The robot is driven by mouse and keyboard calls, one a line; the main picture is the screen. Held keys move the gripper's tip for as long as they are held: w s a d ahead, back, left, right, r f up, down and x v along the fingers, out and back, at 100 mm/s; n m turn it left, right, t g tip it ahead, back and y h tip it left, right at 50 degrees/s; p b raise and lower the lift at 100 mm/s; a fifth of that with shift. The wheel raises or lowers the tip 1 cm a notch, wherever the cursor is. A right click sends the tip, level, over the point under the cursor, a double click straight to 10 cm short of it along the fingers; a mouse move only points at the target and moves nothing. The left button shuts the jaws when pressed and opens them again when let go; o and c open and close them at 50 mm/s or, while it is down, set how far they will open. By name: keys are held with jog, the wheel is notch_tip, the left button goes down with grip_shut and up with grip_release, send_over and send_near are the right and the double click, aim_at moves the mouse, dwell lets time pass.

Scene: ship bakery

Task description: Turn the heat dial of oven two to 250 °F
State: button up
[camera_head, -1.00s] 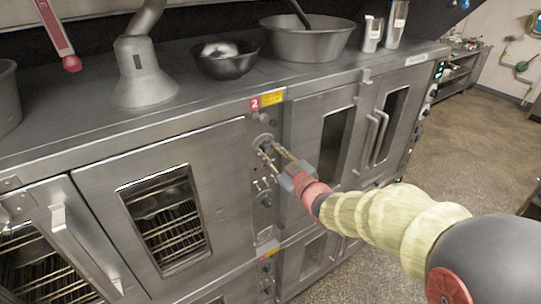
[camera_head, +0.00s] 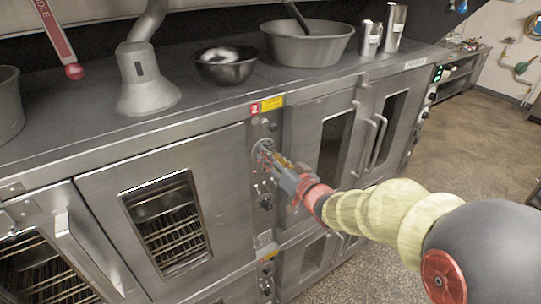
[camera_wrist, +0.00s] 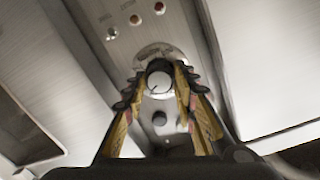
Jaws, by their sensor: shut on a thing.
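Oven two carries a red "2" label (camera_head: 254,108) at the top of its control panel. The scale numbers are too blurred to read. My gripper (camera_head: 266,154) is at the upper part of the panel, its fingers around the dial; in the wrist view the fingertips (camera_wrist: 160,75) sit on either side of the knob and are shut on it. In the head view the fingers mostly hide the dial.
Oven doors (camera_head: 165,215) flank the panel. Bowls (camera_head: 227,68) and a large pan (camera_head: 307,45) stand on top.

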jog(key=shift+m, duration=0.3)
jog(key=o, duration=1.1)
jog(key=shift+o, duration=0.3)
jog(key=v, duration=1.2)
